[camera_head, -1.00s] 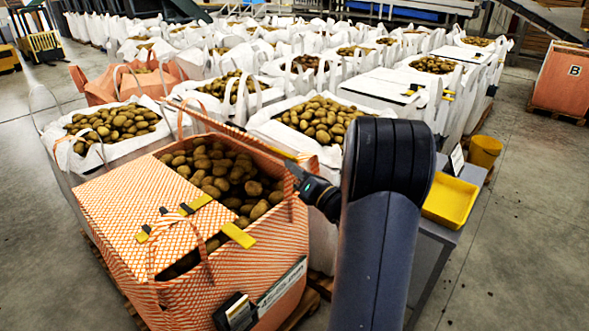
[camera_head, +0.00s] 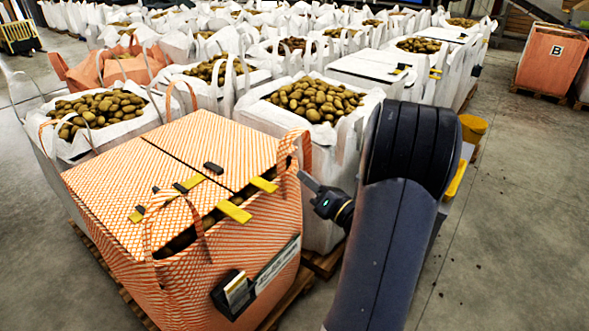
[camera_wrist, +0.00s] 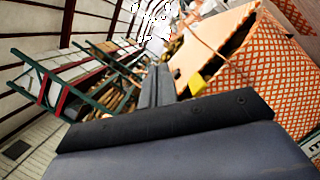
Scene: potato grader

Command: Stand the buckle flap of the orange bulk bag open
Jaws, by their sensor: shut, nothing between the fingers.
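The orange bulk bag (camera_head: 265,230) stands at the front left with red-orange crosshatching. Two top panels, a left one (camera_head: 120,190) and a right one (camera_head: 215,140), lie over its top with a seam between them. A narrow gap shows dark potatoes at that edge. My gripper (camera_head: 304,177) is shut and empty, just right of the bag's right corner. In the wrist view my gripper (camera_wrist: 157,80) points toward the bag (camera_wrist: 255,75), with a yellow tab (camera_wrist: 197,84) beyond the fingers.
White bulk bags full of potatoes (camera_head: 315,100) stand close behind and to the right of the orange bag. A label holder (camera_head: 233,292) juts from its front. Orange strap loops (camera_head: 290,145) rise at its corners. A yellow bucket (camera_head: 473,128) is partly behind my arm. Open floor lies right.

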